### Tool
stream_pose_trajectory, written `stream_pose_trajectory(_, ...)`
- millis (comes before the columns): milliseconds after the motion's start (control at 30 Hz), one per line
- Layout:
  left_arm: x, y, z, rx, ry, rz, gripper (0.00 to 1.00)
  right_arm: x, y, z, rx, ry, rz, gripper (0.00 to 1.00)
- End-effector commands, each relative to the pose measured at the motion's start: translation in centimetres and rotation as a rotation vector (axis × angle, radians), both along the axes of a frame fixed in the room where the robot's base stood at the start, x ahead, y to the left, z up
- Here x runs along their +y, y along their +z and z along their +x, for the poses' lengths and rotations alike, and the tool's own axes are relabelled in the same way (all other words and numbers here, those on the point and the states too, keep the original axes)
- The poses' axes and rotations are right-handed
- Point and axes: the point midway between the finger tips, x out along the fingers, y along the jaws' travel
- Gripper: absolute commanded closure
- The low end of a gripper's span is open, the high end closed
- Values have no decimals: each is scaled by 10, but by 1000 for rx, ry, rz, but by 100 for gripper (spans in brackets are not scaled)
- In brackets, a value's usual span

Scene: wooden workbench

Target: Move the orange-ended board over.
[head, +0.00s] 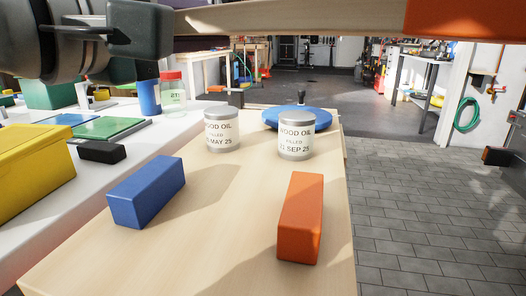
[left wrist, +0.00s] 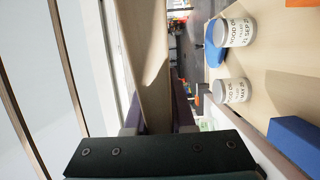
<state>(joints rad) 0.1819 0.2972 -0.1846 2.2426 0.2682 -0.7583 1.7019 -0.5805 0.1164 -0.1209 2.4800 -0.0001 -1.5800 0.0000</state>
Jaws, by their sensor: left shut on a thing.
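The long pale wooden board (head: 290,20) is held up in the air, crossing the top of the head view. Its orange end (head: 465,20) is at the upper right and runs out of the picture. My left gripper (left wrist: 158,120) is shut on the board, whose wooden length (left wrist: 146,50) runs up between the fingers in the left wrist view. My left arm comes in at the upper left of the head view. On the bench top (head: 220,215) below stand a blue block (head: 147,192) and an orange block (head: 301,218). My right gripper is not in view.
Two wood oil cans (head: 221,130) (head: 296,140) and a blue disc with a knob (head: 290,117) stand at the bench's far end. At the left are a yellow box (head: 30,170), a black box (head: 101,152) and a red-lidded jar (head: 172,92). Bare bench lies between the blocks.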

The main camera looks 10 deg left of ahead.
Motion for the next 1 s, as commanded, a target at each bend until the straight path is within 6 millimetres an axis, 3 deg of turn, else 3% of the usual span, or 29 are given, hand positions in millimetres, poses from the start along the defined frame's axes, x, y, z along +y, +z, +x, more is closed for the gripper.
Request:
stream_pose_trajectory(33, 1, -22, 0, 1, 1, 1, 100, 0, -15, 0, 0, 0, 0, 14)
stream_pose_trajectory(100, 0, -43, 0, 2, 1, 4, 100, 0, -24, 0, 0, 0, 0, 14)
stream_pose_trajectory(333, 1, -101, 0, -1, 1, 2, 100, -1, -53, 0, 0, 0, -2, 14)
stream_pose_trajectory(500, 0, -122, 0, -3, 1, 0, 100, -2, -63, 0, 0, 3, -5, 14)
stream_pose_trajectory(667, 0, -130, 0, -4, 1, 1, 100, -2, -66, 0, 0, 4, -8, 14)
stream_pose_trajectory(900, 1, -166, 0, -3, 1, 2, 100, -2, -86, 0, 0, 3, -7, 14)
stream_pose_trajectory(1000, 0, -168, 0, -5, 0, -1, 100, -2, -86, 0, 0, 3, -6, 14)
